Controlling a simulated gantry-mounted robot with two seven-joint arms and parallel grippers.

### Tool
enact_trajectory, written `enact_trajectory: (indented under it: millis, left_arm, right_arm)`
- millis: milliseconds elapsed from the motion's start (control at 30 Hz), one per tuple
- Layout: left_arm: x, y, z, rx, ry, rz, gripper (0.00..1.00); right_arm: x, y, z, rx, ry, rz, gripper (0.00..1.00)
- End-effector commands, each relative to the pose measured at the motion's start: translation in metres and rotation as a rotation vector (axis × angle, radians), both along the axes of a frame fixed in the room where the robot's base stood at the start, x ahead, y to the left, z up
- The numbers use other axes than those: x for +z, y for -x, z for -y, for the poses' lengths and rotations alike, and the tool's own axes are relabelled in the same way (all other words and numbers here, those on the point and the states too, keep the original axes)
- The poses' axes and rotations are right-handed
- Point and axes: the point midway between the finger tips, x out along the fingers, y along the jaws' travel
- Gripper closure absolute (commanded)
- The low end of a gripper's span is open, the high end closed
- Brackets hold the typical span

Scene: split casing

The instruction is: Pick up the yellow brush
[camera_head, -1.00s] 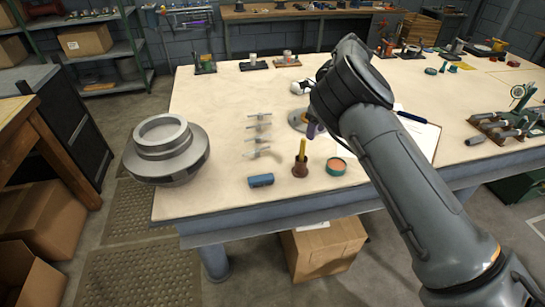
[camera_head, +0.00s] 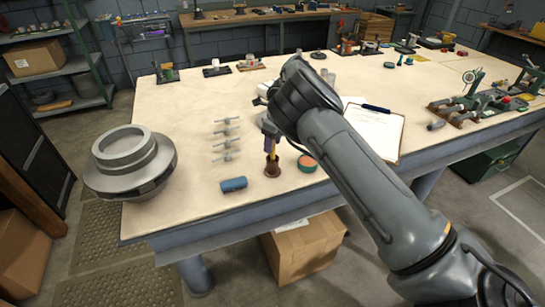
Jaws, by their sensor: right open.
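The yellow brush stands upright with its thin yellow handle (camera_head: 272,154) up and its brown base (camera_head: 272,169) on the table, near the front edge. My right gripper (camera_head: 269,142) is over the brush, with its fingers pointing down at the top of the handle. It is open, and a purple part of it shows beside the handle. Whether the fingers touch the handle is too small to tell. My left gripper is out of view.
A blue block (camera_head: 233,184) lies left of the brush, and a green tin with an orange top (camera_head: 307,163) stands close on its right. A grey round casing (camera_head: 131,163) sits at the left, and a clipboard (camera_head: 375,130) lies at the right.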

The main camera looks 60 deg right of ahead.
Motion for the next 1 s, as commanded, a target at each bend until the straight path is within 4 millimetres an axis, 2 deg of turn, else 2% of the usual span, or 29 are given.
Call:
enact_trajectory:
  millis: [33, 167, 433, 767, 1000]
  left_arm:
    - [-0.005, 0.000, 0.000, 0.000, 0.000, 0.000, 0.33]
    - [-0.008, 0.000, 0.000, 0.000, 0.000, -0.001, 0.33]
    - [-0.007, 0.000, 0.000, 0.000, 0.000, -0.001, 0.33]
    - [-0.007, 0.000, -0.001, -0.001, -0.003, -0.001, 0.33]
    - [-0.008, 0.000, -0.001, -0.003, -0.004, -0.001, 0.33]
  right_arm:
    - [-0.010, -0.001, 0.000, 0.000, -0.002, -0.001, 0.49]
    - [-0.022, -0.003, 0.000, 0.000, -0.001, -0.001, 0.49]
    - [-0.024, -0.003, 0.000, 0.000, -0.002, 0.000, 0.49]
    - [-0.024, -0.003, 0.000, 0.000, -0.002, 0.000, 1.00]
    - [-0.024, -0.003, 0.000, 0.000, -0.001, 0.000, 1.00]
